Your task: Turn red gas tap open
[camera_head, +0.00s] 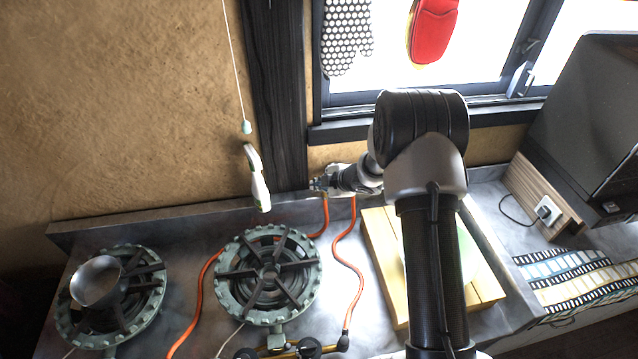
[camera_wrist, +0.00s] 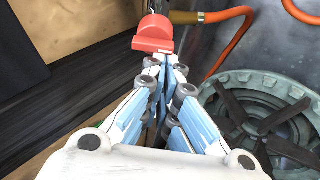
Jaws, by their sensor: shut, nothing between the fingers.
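The red gas tap (camera_wrist: 153,36) shows at the top middle of the wrist view, with a rounded knob above a flat block. My gripper (camera_wrist: 163,66) is shut and empty, its fingertips just below the tap in that picture; I cannot tell whether they touch it. In the head view my gripper (camera_head: 317,184) is at the back wall, below the dark post. I cannot make out the tap there. An orange hose (camera_wrist: 238,38) with a brass-coloured end (camera_wrist: 187,17) lies to the right of the tap.
A green gas burner (camera_head: 268,274) stands in front of my gripper, and another burner (camera_head: 110,297) holds a metal bowl (camera_head: 96,281). A white-and-green lighter (camera_head: 257,180) is close to the left. A wooden board (camera_head: 384,240) lies at the right beneath my arm.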

